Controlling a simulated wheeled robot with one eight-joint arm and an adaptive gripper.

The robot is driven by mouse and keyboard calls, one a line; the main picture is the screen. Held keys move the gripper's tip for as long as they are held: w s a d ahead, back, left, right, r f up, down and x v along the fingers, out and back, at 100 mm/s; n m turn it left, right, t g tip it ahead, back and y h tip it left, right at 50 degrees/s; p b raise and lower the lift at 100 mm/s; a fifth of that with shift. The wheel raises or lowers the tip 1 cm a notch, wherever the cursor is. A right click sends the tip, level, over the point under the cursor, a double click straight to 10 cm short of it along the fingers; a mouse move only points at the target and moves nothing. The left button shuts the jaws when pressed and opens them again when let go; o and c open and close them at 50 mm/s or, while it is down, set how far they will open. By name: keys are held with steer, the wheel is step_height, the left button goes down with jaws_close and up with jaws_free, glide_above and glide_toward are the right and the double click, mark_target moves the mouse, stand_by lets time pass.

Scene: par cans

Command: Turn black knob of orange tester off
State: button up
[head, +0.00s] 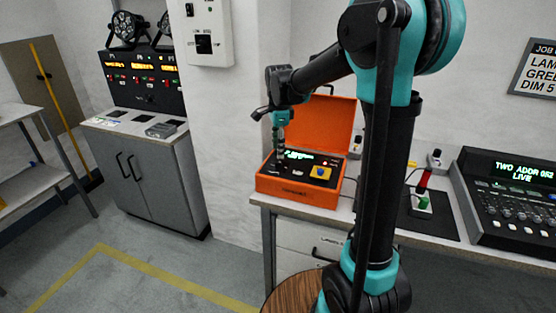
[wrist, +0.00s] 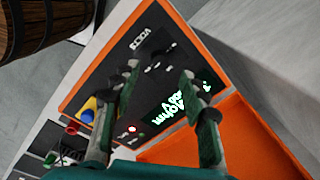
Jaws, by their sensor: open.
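The orange tester (head: 293,194) is an open case on the counter, its lid raised at the back. Its black panel has a lit green display, which also shows in the wrist view (wrist: 178,106). A dark shape that looks like the black knob (wrist: 158,58) lies on the panel just beyond and between my fingertips. Its pointer direction is too small to read. My gripper (wrist: 159,76) is open, pointing down at the panel with a finger on either side of that shape. I cannot tell whether they touch it. In the head view my gripper (head: 280,150) is over the panel's left part.
A yellow-and-blue part (head: 320,172) sits at the panel's right. The raised orange lid (head: 325,120) stands close behind my gripper. Further right are a black mat with red and green parts (head: 424,200) and a lighting console (head: 510,200). A wooden barrel-like thing (wrist: 38,35) is at upper left.

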mark_target(278, 162)
steer(key=shift+w+f, duration=0.15)
steer(key=shift+f, duration=2.6)
steer(key=shift+c, duration=0.2)
jaws_close()
